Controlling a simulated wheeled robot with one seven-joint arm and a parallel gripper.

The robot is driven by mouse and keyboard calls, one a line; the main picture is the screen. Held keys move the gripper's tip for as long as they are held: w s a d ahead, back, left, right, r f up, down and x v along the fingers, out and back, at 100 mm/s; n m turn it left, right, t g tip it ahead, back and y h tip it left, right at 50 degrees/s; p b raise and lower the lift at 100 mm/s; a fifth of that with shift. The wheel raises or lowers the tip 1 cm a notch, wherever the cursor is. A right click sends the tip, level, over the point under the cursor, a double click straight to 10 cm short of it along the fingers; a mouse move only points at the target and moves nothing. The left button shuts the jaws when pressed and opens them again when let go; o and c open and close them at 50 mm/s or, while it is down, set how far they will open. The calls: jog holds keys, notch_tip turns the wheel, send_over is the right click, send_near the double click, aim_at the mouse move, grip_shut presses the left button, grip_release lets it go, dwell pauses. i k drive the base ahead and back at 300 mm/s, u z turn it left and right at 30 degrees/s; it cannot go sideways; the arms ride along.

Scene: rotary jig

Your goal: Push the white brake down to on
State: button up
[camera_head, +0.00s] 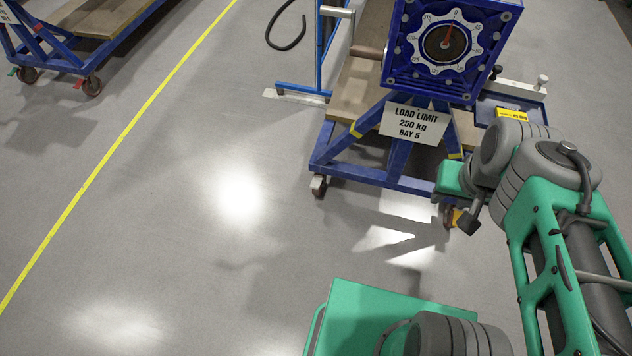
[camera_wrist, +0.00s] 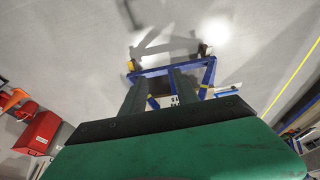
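A blue rotary jig (camera_head: 400,85) with a silver dial (camera_head: 447,42) and red pointer stands at the top of the head view. A white bar (camera_head: 520,89) with small knobs sticks out at its right side, above a yellow label (camera_head: 512,115); it may be the brake, but its marking is too small to read. My gripper (camera_head: 470,219) is in front of and below the jig, apart from the bar, partly hidden by my wrist. In the wrist view my gripper (camera_wrist: 160,78) shows two dark fingers spread with nothing between them. The white bar is not clear there.
The jig's blue wheeled frame (camera_head: 376,174) carries a white load-limit sign (camera_head: 414,124). A blue cart (camera_head: 72,52) stands at the upper left, beyond a yellow floor line (camera_head: 120,143). Red objects (camera_wrist: 38,132) show in the wrist view. The middle floor is clear.

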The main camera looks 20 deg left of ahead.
aim_at(316, 180)
jog(key=k, duration=0.6)
jog(key=u, duration=0.55)
jog(key=i, duration=0.5)
jog(key=u, duration=0.55)
jog(key=i, duration=1.1)
jog(key=z, duration=0.5)
